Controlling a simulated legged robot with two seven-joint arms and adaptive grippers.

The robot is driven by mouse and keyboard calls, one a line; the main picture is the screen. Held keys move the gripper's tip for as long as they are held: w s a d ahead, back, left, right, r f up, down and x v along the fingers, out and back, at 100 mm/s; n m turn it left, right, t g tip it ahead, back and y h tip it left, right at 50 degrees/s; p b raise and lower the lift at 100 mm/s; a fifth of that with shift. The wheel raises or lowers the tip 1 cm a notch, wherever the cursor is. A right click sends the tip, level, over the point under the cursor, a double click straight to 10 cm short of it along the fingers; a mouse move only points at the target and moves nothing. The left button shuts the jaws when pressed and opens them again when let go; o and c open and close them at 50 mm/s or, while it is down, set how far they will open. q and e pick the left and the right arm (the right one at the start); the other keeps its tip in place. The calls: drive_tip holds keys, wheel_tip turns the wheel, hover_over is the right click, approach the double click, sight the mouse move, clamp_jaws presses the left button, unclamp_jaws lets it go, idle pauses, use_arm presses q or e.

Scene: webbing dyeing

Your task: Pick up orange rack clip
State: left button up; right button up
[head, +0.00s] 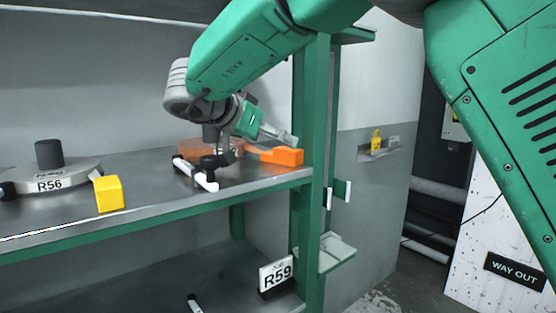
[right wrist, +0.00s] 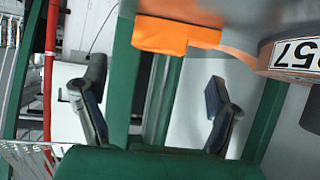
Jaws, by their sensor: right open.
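The orange rack clip (head: 282,156) lies on the upper shelf near its right end, beside the green upright. It also shows large at the top of the right wrist view (right wrist: 175,37). My right gripper (head: 247,143) is over the shelf, close to the clip. In the right wrist view its two fingers (right wrist: 155,80) stand wide apart with nothing between them, and the clip appears beyond the fingertips. I cannot tell the exact gap to the clip. My left gripper is not in view.
An orange round piece (head: 212,148) sits behind the gripper. A green upright (head: 313,120) stands at the shelf's right end. A R59 label (head: 276,274) is below.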

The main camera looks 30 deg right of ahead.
sight(286, 149)
drive_tip(key=x, duration=0.6)
drive_tip(key=shift+s+d+f, duration=0.1)
drive_tip(key=shift+d+f, duration=0.15)
drive_tip(key=shift+a+r, duration=0.1)
drive_tip(key=shift+a, duration=0.9)
drive_tip(key=shift+c, duration=0.8)
drive_tip(key=c, duration=0.7)
drive_tip(key=shift+d, duration=0.3)
drive_tip(key=c, duration=0.4)
drive_tip(key=shift+d, duration=0.3)
drive_tip(key=shift+c, duration=0.3)
